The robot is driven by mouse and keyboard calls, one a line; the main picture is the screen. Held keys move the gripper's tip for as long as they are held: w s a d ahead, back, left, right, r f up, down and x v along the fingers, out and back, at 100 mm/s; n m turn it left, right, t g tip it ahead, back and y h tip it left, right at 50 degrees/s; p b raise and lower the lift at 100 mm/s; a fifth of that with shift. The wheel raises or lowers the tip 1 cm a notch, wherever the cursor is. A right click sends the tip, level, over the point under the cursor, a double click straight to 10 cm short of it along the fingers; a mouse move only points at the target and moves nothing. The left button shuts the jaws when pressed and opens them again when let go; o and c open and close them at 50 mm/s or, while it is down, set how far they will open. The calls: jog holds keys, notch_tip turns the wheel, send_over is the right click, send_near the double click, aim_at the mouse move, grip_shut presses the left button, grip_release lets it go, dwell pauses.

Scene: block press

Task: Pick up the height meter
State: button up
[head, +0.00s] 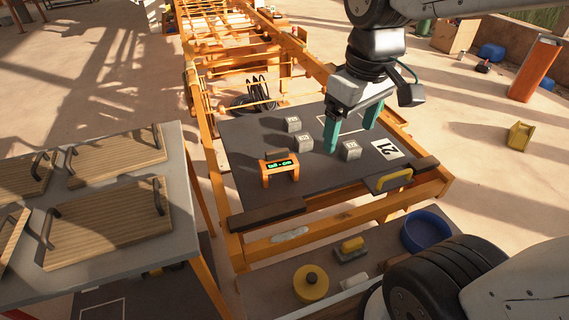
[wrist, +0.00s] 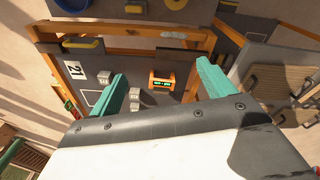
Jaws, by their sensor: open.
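The height meter (head: 279,171) is a small orange bridge-shaped device with a dark display and green text. It stands on the left part of the dark tabletop (head: 240,142). In the wrist view the height meter (wrist: 162,81) shows between my two fingers, farther off below them. My gripper (head: 352,127) has teal fingers, is open and empty, and is above the table to the right of the meter. In the wrist view my gripper (wrist: 163,88) has its fingers wide apart.
Several grey blocks stand between the meter and my gripper, one block (head: 351,150) close to the fingers. A card marked 21 (head: 386,149) lies at the right. A lower shelf holds a blue bowl (head: 425,232) and a yellow disc (head: 311,283). A side table with wooden boards (head: 110,222) stands left.

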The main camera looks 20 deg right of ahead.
jog(key=w+f+n, duration=0.4)
jog(key=w+n, duration=0.1)
jog(key=w, duration=0.7)
jog(key=n+g, duration=0.1)
jog(key=n, duration=0.8)
send_over(278, 162)
jog(key=f, duration=2.1)
jog(key=shift+d, duration=0.25)
notch_tip(278, 162, down, 4)
jog(key=shift+w+r, duration=0.15)
notch_tip(278, 162, down, 5)
jog(key=shift+a+f, duration=0.1)
jog(key=shift+a, duration=0.05)
jog(key=c, duration=1.3)
jog(key=shift+r, duration=0.2)
